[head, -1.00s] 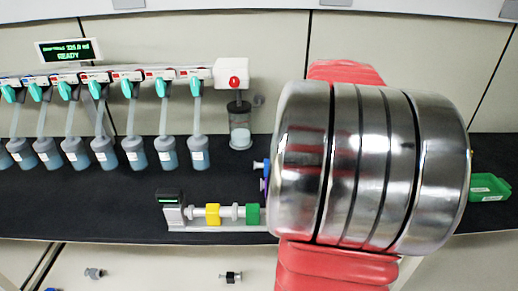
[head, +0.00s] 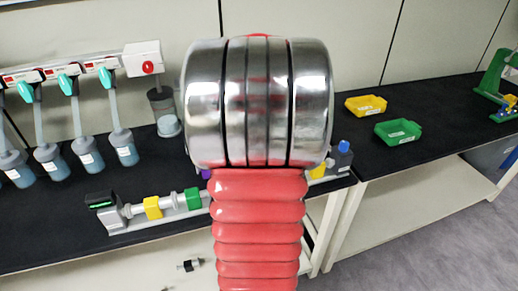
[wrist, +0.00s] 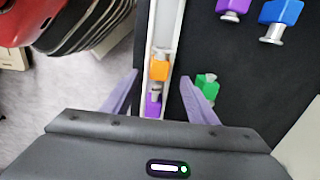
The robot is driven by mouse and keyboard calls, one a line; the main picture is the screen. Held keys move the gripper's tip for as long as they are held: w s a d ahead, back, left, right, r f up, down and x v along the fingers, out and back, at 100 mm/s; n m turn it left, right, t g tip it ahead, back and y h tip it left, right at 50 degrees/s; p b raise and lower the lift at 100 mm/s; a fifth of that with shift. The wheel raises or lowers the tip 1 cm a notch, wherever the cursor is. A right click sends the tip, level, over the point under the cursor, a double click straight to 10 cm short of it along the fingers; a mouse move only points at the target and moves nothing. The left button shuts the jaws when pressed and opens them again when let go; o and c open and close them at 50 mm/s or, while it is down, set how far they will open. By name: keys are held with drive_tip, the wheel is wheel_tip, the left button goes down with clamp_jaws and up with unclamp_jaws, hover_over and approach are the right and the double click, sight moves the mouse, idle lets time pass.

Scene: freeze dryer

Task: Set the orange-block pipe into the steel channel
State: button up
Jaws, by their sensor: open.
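In the wrist view, the orange-block pipe (wrist: 160,68) lies in line with the pale steel channel (wrist: 172,22) and appears to be inside it. A purple block (wrist: 153,106) is in the same line, just nearer my gripper. My gripper (wrist: 159,77) is open, with one finger on each side of the channel and the orange block between them, apart from both. In the head view, the left part of the channel (head: 165,219) carries a yellow block (head: 152,207) and a green block (head: 193,198). My arm hides the orange-block pipe there.
In the wrist view, a loose green-block piece (wrist: 207,86) is close beside the right finger. Purple (wrist: 232,8) and blue (wrist: 280,14) pieces lie farther right. Bottles (head: 85,152) stand at left; yellow (head: 366,105) and green (head: 398,131) trays sit right on the black bench.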

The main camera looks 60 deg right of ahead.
wheel_tip(320, 180, down, 11)
drive_tip(key=shift+r, duration=0.1)
idle(0.4)
drive_tip(key=c, duration=1.3)
drive_tip(key=shift+s+d, duration=0.2)
drive_tip(key=shift+s, duration=0.1)
idle(0.8)
drive_tip(key=o, duration=1.3)
drive_tip(key=shift+r, duration=0.1)
